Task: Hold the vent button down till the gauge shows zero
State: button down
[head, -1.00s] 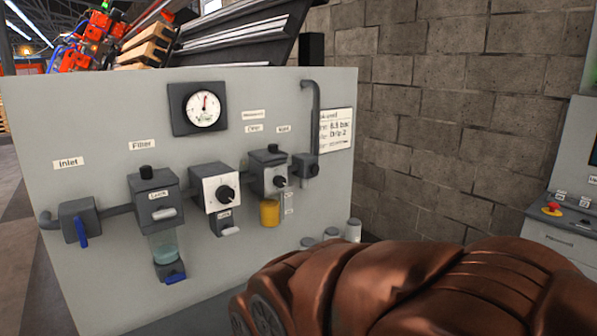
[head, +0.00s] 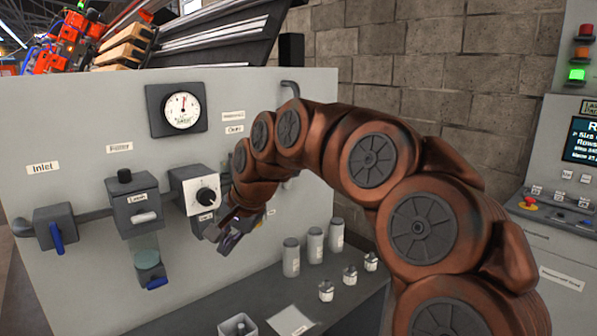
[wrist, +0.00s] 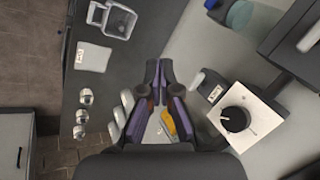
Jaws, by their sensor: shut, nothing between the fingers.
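The round white gauge (head: 182,110) sits in a dark square frame on the grey panel. Its needle points nearly straight up; the numbers are too small to read. Below it is a regulator with a white plate and black knob (head: 207,197), also in the wrist view (wrist: 236,119). A small dark block (wrist: 213,92) with a label and a pale stub (wrist: 197,80) hangs under the regulator; I cannot tell if this stub is the vent button. My gripper (head: 228,243) is shut and empty, just below and in front of that block, apart from the stub in the wrist view.
The filter unit (head: 134,205) and inlet valve (head: 57,228) are left of the regulator. Several grey canisters (head: 291,258) and small jars (head: 326,291) stand on the bench right of my gripper. A tray (head: 237,325) lies nearer. My arm hides the panel's right part.

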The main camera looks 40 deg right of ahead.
jog(key=w+d+r+m+t+h, duration=0.1)
jog(key=w+d+r+m, duration=0.15)
jog(key=d, duration=0.45)
jog(key=w+d+r+m+t, duration=0.1)
jog(key=w+d+m, duration=0.25)
jog(key=d, duration=0.35)
jog(key=s+d+r+m+t+h, duration=0.1)
jog(key=d+m, duration=0.7)
jog(key=d, duration=1)
jog(key=shift+s+d+t+h, duration=0.3)
jog(key=shift+s+h, duration=0.6)
jog(key=shift+s, duration=0.15)
jog(key=shift+w, duration=0.1)
jog(key=w+p, duration=0.6)
jog(key=w, duration=0.2)
jog(key=shift+w, duration=0.35)
jog(key=shift+w+d, duration=0.1)
jog(key=shift+w+r, duration=0.1)
jog(key=shift+w, duration=0.2)
